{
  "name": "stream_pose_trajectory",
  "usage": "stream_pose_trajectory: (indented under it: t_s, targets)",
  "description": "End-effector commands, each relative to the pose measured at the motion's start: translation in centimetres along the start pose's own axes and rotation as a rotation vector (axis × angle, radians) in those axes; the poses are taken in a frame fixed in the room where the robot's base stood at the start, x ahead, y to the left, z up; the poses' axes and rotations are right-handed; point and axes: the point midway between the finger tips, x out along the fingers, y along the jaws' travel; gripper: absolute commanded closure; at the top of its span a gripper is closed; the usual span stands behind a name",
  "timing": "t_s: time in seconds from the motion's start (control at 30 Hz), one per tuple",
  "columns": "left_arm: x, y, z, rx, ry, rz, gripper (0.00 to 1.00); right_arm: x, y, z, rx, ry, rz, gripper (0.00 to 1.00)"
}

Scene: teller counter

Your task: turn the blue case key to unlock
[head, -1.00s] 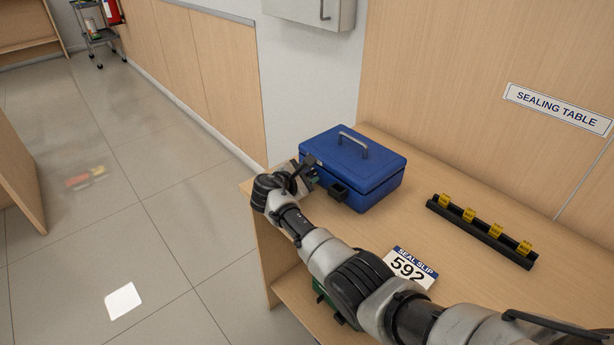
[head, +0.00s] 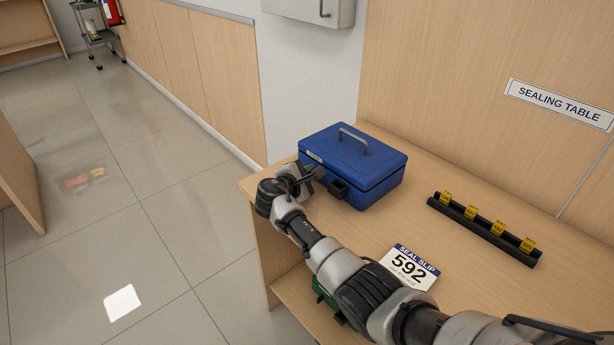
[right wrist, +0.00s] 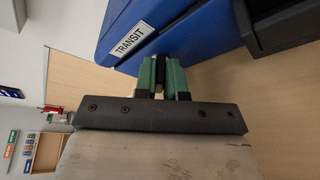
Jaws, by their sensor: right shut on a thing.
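The blue case (head: 372,168), with a grey top handle, stands closed on the sealing table. Its front has a black block (head: 338,190) and, in the right wrist view, a "TRANSIT" label (right wrist: 133,40). My right gripper (head: 312,177) is at the case's front face, left of the black block. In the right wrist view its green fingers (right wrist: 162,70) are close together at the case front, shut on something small. That is likely the key, but the fingers hide it and I cannot see how far it is turned.
A "SEAL SLIP 592" card (head: 409,268) lies on the table (head: 465,290) near my right arm. A black rack with yellow tags (head: 483,229) lies to the right. The wall behind carries a "SEALING TABLE" sign (head: 560,105). Open floor lies to the left.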

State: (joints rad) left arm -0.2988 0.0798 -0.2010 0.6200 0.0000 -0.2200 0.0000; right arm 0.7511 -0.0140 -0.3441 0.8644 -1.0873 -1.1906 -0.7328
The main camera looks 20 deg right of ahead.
Motion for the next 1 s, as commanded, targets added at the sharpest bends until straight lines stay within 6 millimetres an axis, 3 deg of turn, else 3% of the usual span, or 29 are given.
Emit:
stream_pose_trajectory:
  t_s: [0.07,0.4,0.43,0.6,0.87,1.0]
  targets:
    - [0.9,0.0,0.1,0.0,-0.001,0.0,0.57,0.1,-0.4,-0.2,0.048,0.001,0.021,1.0]
    - [0.8,0.0,0.2,0.0,-0.002,0.0,0.57,0.0,-0.1,0.0,0.072,0.001,0.03,1.0]
    - [0.8,0.0,0.2,0.0,-0.002,0.0,0.57,0.0,-0.1,0.0,0.072,0.001,0.03,0.86]
    - [0.8,0.0,0.2,0.0,-0.002,0.0,0.57,0.0,-0.1,0.0,0.072,0.001,0.03,0.64]
    - [0.8,0.0,0.2,-0.001,-0.002,-0.001,0.57,-0.1,-0.1,0.0,0.072,0.001,0.03,0.64]
    - [0.5,0.0,0.2,-0.001,-0.002,-0.001,0.57,-1.4,-0.1,-0.1,0.073,0.003,0.031,0.64]
